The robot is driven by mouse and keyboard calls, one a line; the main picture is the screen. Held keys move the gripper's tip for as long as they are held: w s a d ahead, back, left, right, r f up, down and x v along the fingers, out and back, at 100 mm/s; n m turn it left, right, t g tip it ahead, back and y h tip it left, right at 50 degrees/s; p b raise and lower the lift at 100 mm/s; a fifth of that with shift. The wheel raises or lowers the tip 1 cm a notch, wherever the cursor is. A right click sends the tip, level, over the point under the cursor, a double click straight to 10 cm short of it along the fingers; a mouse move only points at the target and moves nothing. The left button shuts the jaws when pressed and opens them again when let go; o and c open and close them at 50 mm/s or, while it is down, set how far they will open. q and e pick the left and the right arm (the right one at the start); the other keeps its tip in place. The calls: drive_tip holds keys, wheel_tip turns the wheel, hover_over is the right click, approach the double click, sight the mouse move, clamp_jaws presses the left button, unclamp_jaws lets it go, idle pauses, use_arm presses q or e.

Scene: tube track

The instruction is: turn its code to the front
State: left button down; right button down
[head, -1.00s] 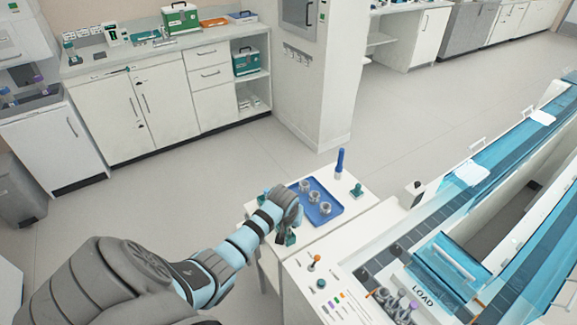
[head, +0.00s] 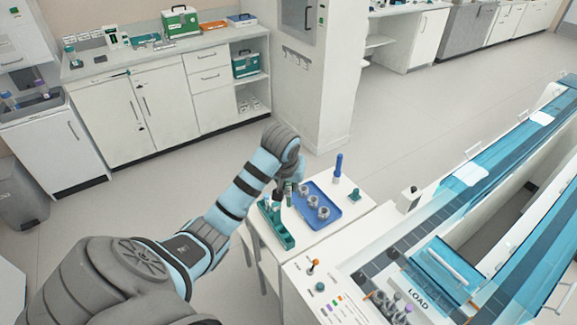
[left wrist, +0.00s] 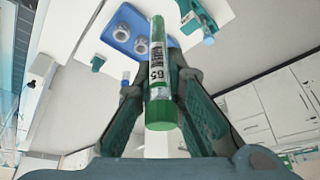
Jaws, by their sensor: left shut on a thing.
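My left gripper (head: 287,188) is shut on a tube (left wrist: 158,70) with a green cap (left wrist: 161,115). The gripper's fingers (left wrist: 160,88) lie on both sides of it in the left wrist view. The tube's white label, with a dark barcode and the number 65, faces the wrist camera. In the head view the tube is small, and I cannot make out its code. A green rack (head: 277,238) stands on the small white table below the gripper. My right gripper is not in view.
A blue tray (head: 331,217) with three grey round holders lies right of the gripper. A white machine with blue clear covers (head: 440,262) stands at the right.

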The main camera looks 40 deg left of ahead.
use_arm(q)
drive_tip(key=shift+f, duration=0.15)
drive_tip(key=shift+f+b, duration=3.85)
drive_tip(key=shift+f, duration=5.85)
